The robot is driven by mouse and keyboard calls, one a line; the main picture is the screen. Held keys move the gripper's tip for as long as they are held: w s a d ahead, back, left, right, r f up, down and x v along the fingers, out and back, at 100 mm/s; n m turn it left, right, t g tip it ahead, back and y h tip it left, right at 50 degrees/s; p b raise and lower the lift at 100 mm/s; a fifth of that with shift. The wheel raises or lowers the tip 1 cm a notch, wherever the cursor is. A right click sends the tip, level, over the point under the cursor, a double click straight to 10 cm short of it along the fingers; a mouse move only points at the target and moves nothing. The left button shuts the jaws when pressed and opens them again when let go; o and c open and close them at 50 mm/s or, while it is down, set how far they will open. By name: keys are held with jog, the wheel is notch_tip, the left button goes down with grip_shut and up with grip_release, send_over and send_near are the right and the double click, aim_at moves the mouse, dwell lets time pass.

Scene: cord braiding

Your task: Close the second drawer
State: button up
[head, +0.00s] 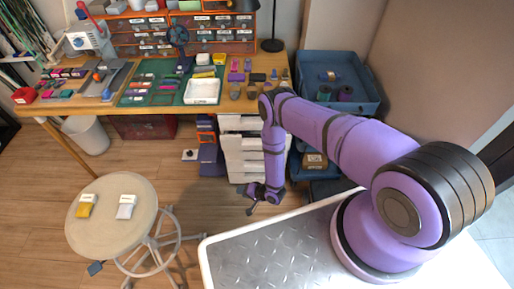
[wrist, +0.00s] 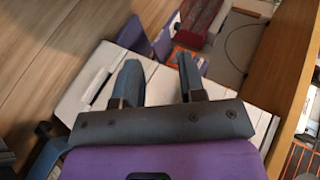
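The white drawer unit (head: 243,158) stands on the floor under the workbench, its fronts stacked one above another. My arm hides its right part in the head view, and I cannot tell for sure which drawer stands out. My gripper (head: 251,207) is low in front of the unit, near its lower right. In the wrist view, my gripper (wrist: 160,72) has its two fingers spread apart with nothing between them. The white drawer unit (wrist: 85,82) shows behind and to both sides of the fingers. I see no clear contact with it.
The wooden workbench (head: 180,108) overhangs the unit. Blue bins (head: 340,82) stand at its right. A purple and orange item (head: 208,155) stands at its left. A round stool (head: 111,208) is at the lower left. The wooden floor (head: 60,170) between is mostly clear.

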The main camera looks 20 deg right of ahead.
jog(key=w+d+r+m+t+h, duration=0.3)
jog(key=d+r+m+t+h, duration=0.15)
jog(key=d+m, duration=0.2)
jog(key=w+d+r+m+t+h, duration=0.3)
jog(key=w+d+m+t, duration=0.15)
jog(key=d+t, duration=0.2)
jog(key=w, duration=1)
jog(key=shift+a, duration=0.3)
jog(key=shift+r, duration=0.1)
grip_shut()
